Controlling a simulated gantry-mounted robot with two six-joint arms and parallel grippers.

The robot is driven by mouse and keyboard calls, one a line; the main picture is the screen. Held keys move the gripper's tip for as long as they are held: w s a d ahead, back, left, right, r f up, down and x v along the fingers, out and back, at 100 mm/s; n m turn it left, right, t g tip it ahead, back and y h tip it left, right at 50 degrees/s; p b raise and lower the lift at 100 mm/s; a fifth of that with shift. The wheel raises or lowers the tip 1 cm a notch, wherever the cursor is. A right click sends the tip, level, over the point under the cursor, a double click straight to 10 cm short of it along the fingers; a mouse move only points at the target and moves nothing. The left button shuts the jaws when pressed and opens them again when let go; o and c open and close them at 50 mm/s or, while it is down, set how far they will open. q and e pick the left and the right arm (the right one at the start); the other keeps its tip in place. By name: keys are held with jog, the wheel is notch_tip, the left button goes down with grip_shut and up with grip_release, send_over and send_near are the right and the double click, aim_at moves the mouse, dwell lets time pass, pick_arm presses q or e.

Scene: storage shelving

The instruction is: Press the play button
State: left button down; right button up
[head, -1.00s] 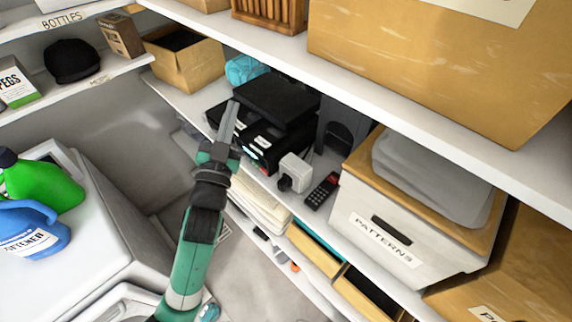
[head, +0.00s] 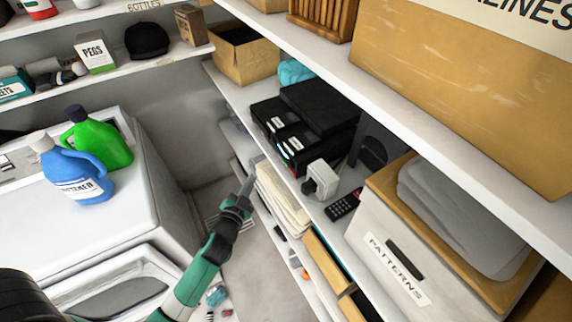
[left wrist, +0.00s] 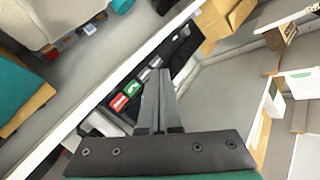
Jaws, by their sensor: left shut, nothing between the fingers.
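A black electronic device (head: 315,112) sits on the middle shelf in the head view, with pale labels and a small green light on its front. In the left wrist view its dark front (left wrist: 150,78) carries a green button-like patch (left wrist: 132,89) and a red one (left wrist: 117,103), both with white marks. I cannot tell for sure which is the play button. My left gripper (head: 256,164) is shut and empty, left of and below the device front in the head view, apart from it. In the left wrist view its fingers point beside the coloured patches. My right gripper is not in view.
A white plug-like box (head: 321,178) and a black remote (head: 343,205) lie on the shelf right of the device. A PATTERNS box (head: 395,255) stands further right. Papers (head: 282,200) fill the shelf below. A white machine with bottles is left; open floor lies between.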

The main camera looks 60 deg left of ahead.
pick_arm(q)
jog(key=shift+w, duration=0.1)
jog(key=b, duration=0.4)
send_near(283, 161)
jog(key=shift+s+a+f+x, duration=0.1)
jog(key=shift+s+a+x, duration=0.05)
jog(key=shift+x, duration=0.7)
jog(key=shift+s+a+f+x, duration=0.1)
jog(key=shift+s+x, duration=0.05)
jog(key=shift+x, duration=0.75)
jog(key=shift+s+a+f+x, duration=0.1)
jog(key=shift+s+a+x, duration=0.05)
jog(key=shift+x, duration=0.7)
jog(key=shift+w+b, duration=0.3)
jog(key=shift+w, duration=0.1)
jog(key=shift+w+b, duration=0.3)
jog(key=shift+w, duration=0.1)
jog(key=shift+s+r, duration=0.1)
jog(key=shift+s, duration=0.05)
jog(key=shift+s+p, duration=0.4)
jog(key=shift+s, duration=0.25)
